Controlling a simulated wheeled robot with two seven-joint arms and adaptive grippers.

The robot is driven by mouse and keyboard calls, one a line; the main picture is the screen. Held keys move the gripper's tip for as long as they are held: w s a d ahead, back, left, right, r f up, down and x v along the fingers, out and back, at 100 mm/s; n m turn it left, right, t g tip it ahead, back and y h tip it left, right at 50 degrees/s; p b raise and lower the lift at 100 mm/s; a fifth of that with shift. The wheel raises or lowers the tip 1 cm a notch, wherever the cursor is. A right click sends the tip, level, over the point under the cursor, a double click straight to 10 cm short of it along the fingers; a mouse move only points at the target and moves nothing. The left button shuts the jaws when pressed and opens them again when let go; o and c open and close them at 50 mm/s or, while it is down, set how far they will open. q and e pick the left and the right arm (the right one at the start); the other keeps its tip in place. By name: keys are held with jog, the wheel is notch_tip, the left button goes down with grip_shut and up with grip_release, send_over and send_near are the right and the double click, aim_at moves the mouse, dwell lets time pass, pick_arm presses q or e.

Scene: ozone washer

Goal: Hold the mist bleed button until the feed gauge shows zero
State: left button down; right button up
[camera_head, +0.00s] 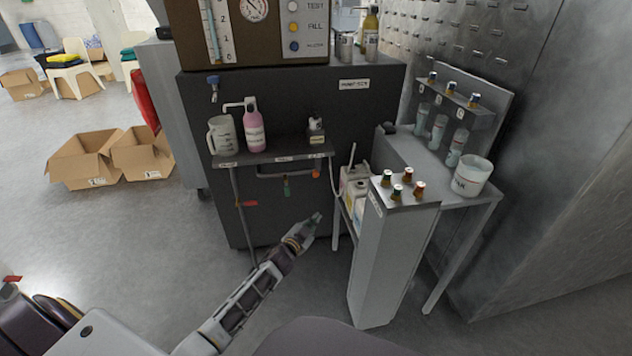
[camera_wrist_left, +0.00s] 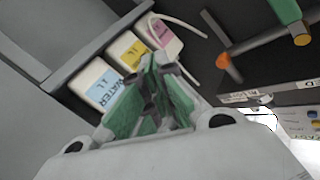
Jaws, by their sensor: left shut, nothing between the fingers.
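A round dial gauge (camera_head: 254,8) with a red needle is cut off by the top edge of the head view; I cannot tell whether it is the feed gauge. Right of it is a panel with a white button (camera_head: 293,6), a yellow button (camera_head: 293,27) and a blue button (camera_head: 294,46). Two labels read TEST and FILL; the lowest is too blurred to read, and I cannot identify the mist bleed button. My left gripper (camera_head: 316,218) is shut and empty, low in front of the dark cabinet, well below the panel. Its green fingers (camera_wrist_left: 155,65) meet in the wrist view.
A shelf (camera_head: 285,148) with a jug (camera_head: 222,135) and a pink bottle (camera_head: 254,126) juts from the cabinet above my gripper. Below hang a green handle (camera_head: 287,187) and an orange knob (camera_head: 316,174). A grey pedestal (camera_head: 385,260) stands close right. Floor at left is mostly open.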

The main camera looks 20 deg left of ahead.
aim_at(316, 174)
pick_arm(q)
jog(key=w+d+r+m+t+h+b, duration=0.2)
jog(key=w+r+b, duration=0.1)
jog(key=r, duration=0.7)
jog(key=shift+m+t+b, duration=0.3)
jog(key=shift+t+b, duration=0.1)
jog(key=shift+b, duration=0.05)
pick_arm(e)
jog(key=shift+t+y, duration=0.4)
jog(key=shift+y, duration=0.1)
jog(key=shift+w+a+r, duration=0.1)
jog(key=shift+a+r, duration=0.25)
jog(key=shift+r, duration=0.45)
jog(key=shift+w+a+r, duration=0.1)
jog(key=shift+a+r, duration=0.3)
jog(key=shift+r, duration=0.45)
jog(key=shift+w+a+r, duration=0.1)
jog(key=shift+a+r, duration=0.25)
jog(key=shift+r, duration=0.45)
pick_arm(q)
jog(key=shift+w+r, duration=0.1)
jog(key=shift+w, duration=0.05)
pick_arm(e)
jog(key=shift+f, duration=0.1)
